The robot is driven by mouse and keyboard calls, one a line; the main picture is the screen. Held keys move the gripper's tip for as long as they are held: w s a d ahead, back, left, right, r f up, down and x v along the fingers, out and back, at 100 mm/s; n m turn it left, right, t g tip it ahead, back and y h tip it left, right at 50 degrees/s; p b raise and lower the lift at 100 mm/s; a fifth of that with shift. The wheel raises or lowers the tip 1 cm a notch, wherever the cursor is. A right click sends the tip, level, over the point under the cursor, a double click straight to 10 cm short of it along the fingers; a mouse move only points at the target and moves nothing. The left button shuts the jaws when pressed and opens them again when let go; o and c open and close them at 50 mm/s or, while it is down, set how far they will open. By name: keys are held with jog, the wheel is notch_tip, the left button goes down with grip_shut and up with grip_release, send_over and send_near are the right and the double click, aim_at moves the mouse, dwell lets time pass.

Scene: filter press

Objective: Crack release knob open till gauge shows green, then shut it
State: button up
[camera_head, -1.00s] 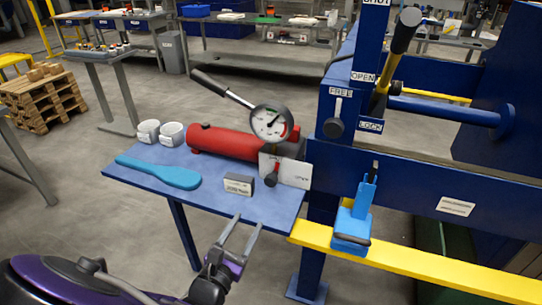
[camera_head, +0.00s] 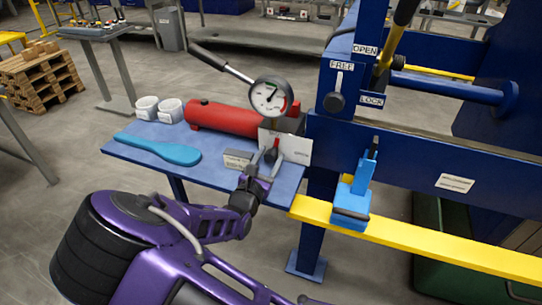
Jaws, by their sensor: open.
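The release knob (camera_head: 275,147) is a small dark knob with a red part, in front of a white label plate (camera_head: 297,149) at the right end of the red pump cylinder (camera_head: 222,117). The round gauge (camera_head: 270,97) stands above it; its needle and colour bands are too small to read surely. My gripper (camera_head: 267,160) is open, with its fingertips at the knob, seemingly one on each side. I cannot tell whether they touch it. The fingers partly hide the knob.
The pump lever (camera_head: 220,62) slants up left. The blue press frame (camera_head: 332,130) and yellow beam (camera_head: 430,248) stand right.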

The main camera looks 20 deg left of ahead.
jog(key=shift+w, duration=0.55)
grip_shut()
jog(key=shift+r+n+p, duration=0.3)
jog(key=shift+n+p, duration=0.1)
jog(key=shift+p, duration=0.4)
jog(key=shift+f+n+p, duration=0.25)
jog(key=shift+n+p, duration=0.5)
jog(key=shift+n, duration=0.05)
grip_release()
